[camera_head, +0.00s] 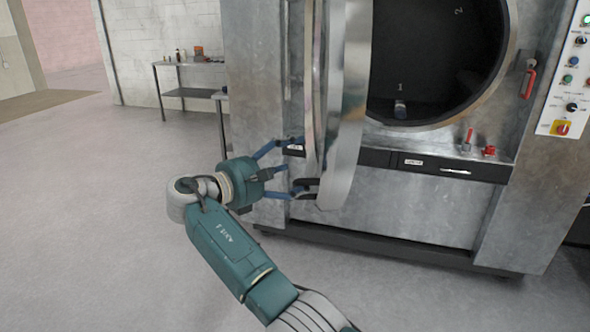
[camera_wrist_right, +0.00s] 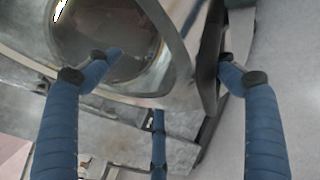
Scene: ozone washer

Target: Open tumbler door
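The tumbler door (camera_head: 347,110) is a thick round metal door, swung wide open and seen nearly edge-on left of the drum opening (camera_head: 425,75). My right gripper (camera_head: 298,168) is at the lower left of the door, its blue fingers spread with dark tips close to the rim. In the right wrist view the fingers of the gripper (camera_wrist_right: 170,62) are far apart, and the curved metal rim of the door (camera_wrist_right: 170,35) passes between them. I cannot tell whether a tip touches it. My left gripper is not in view.
The grey washer body (camera_head: 400,215) stands behind the door. A control panel (camera_head: 568,70) with buttons is at the right, and a red handle (camera_head: 528,78) is beside the opening. A metal side table (camera_head: 190,92) stands at the back left. The floor at the left is clear.

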